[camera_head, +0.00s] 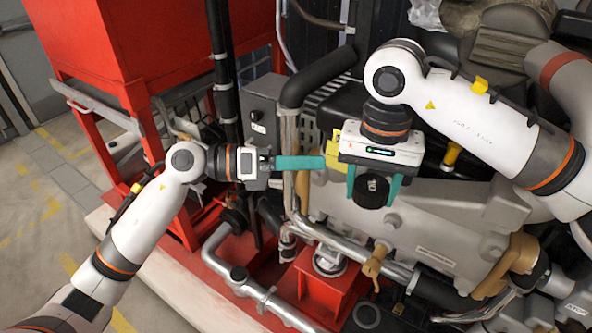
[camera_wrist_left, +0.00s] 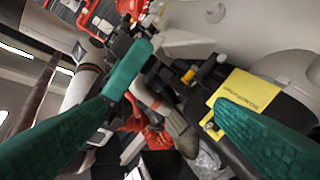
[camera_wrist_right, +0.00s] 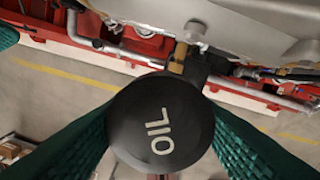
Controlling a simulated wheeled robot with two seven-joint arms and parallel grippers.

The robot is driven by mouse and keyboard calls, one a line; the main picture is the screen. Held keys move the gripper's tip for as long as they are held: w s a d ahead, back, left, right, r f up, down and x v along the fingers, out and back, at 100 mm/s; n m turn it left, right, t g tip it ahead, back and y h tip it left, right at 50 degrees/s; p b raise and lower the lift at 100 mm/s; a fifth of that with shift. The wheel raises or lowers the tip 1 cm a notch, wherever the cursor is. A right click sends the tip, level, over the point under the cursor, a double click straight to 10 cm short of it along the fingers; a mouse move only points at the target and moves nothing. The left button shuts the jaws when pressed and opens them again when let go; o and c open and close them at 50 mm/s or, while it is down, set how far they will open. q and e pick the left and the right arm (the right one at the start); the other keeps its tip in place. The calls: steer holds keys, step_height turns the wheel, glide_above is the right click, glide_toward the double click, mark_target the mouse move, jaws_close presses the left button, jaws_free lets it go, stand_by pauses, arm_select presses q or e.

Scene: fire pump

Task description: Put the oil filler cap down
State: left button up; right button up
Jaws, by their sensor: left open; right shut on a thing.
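The oil filler cap (camera_wrist_right: 160,124) is a round black cap marked "OIL". It fills the middle of the right wrist view, between the two green fingers. In the head view the cap (camera_head: 371,190) hangs between the fingertips of my right gripper (camera_head: 373,188), in front of the grey engine housing (camera_head: 435,225). My right gripper is shut on the cap. My left gripper (camera_head: 322,162) is open and empty, left of the right gripper. In the left wrist view its green fingers (camera_wrist_left: 180,85) stand wide apart with nothing between them.
A yellow label (camera_wrist_left: 240,97) shows beside a left finger in the left wrist view. Silver pipes (camera_head: 325,236) and a brass-coloured valve (camera_head: 374,262) lie below the grippers. A red frame (camera_head: 165,45) stands at the left. Bare floor (camera_head: 40,215) lies far left.

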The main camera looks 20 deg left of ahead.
mark_target(359, 189)
arm_select(q)
steer(key=s+r+m+g+y, duration=0.1)
steer(key=s+r+m+y, duration=0.3)
steer(key=s+m, duration=0.3)
steer(key=x, duration=1.2)
steer(key=shift+w+d+f, duration=0.1)
steer(key=shift+d+f, duration=0.2)
steer(key=shift+d, duration=0.05)
